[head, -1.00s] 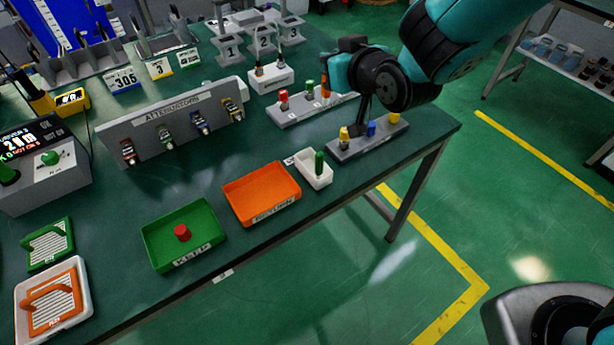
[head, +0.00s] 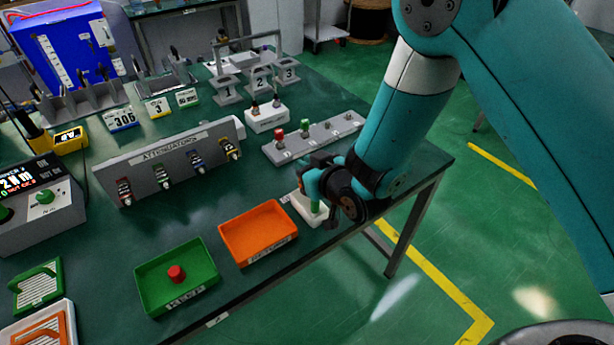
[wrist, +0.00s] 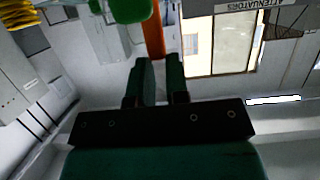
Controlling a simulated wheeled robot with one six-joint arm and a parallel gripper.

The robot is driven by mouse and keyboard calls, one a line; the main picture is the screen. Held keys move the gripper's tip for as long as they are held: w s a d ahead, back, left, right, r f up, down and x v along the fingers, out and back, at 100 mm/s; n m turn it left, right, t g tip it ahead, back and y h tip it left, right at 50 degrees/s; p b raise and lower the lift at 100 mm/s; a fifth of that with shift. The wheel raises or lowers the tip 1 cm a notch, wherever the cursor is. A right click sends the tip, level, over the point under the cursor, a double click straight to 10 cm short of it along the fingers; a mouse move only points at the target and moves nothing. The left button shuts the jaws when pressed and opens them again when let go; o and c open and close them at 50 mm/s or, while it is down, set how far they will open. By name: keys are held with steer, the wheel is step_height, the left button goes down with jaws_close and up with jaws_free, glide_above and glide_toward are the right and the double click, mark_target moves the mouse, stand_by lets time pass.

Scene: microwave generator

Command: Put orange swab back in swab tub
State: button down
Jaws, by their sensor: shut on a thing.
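The orange swab (wrist: 153,36) shows in the wrist view as an upright orange stick between the fingertips of my gripper (wrist: 159,66), which is shut on it. A green swab (wrist: 130,8) is close beside it, large and partly cut off at the top. In the head view the white swab tub (head: 302,209) stands right of the orange tray, near the front edge of the table. My wrist is at the tub and covers part of it. The green swab (head: 315,204) stands in the tub. The orange swab is hidden in the head view, so I cannot tell whether it touches the tub.
The orange tray (head: 228,253) and the green tray (head: 146,297), with a red cap (head: 176,274) in it, lie to the left. A grey rack (head: 276,153) with red and green pieces stands behind. The attenuator stand (head: 105,178) is back left. My arm covers the table's right part.

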steer(key=shift+f, duration=1.75)
steer(key=shift+f, duration=0.15)
steer(key=c, duration=1.1)
jaws_free()
